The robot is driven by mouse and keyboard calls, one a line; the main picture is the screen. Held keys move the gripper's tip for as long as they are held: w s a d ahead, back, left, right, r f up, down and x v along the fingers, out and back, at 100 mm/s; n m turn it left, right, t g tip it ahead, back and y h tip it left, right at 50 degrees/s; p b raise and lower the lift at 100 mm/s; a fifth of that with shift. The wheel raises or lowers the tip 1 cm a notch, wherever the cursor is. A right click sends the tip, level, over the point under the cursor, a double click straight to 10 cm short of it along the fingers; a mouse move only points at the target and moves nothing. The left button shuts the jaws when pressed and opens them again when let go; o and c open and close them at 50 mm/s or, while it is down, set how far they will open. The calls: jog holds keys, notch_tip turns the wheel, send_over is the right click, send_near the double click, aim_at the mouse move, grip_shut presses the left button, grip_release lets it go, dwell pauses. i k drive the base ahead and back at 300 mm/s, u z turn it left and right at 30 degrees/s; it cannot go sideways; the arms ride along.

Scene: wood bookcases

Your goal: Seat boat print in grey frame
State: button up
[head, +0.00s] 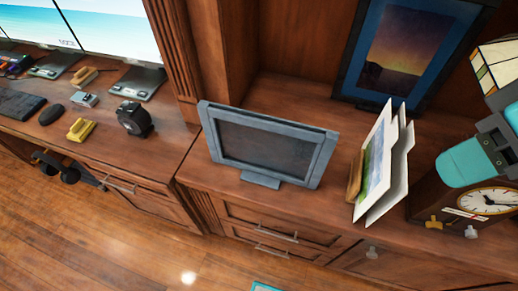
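The grey frame (265,121) stands tilted back on a small foot on the wooden counter, in the middle of the head view. Its inside shows a plain dark panel with no picture. To its right, several thin prints stand on edge, leaning beside a small wooden block (354,178). The front print (376,165) shows blue and green, seen at a steep angle. The sheets behind it show mostly white edges, so I cannot tell which is the boat print. Teal and grey links of my arm show at the right edge. My gripper is not in view.
A dark blue-framed sunset picture (415,45) leans at the back. A wooden clock (489,201) stands right of the prints, partly behind my arm. The counter between frame and prints is clear.

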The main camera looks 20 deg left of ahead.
aim_at(270, 151)
jog(key=u, duration=0.2)
jog(key=k, duration=0.1)
jog(key=u, duration=0.85)
